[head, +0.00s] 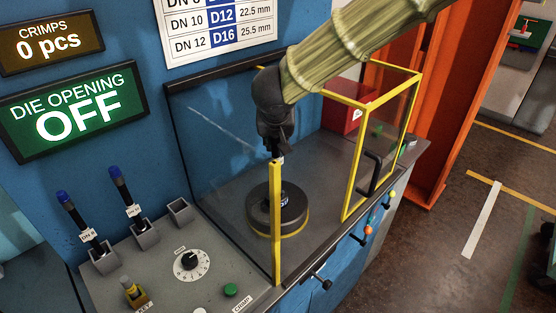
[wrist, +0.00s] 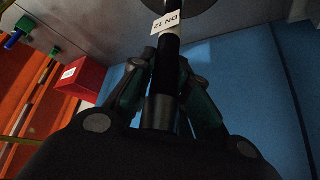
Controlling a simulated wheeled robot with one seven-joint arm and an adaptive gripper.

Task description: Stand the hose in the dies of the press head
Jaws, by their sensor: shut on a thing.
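My gripper (head: 275,138) is inside the press enclosure, above the dark round press head (head: 262,222). In the wrist view my gripper (wrist: 168,92) is shut on a black hose (wrist: 171,52), its fingers on either side. The hose has a white "DN 12" label (wrist: 168,21) and a grey metal sleeve (wrist: 158,112) near my gripper. It points toward a dark disc at the top edge of the wrist view. In the head view, a yellow post hides most of the hose, so I cannot tell whether its lower end is in the dies.
Two blue-capped hoses (head: 77,220) stand in grey holders at left; a third holder (head: 179,210) is empty. The yellow-framed clear guard (head: 353,165) stands open at right. A red box (head: 345,112) is behind it. The sign (head: 75,112) reads "DIE OPENING OFF".

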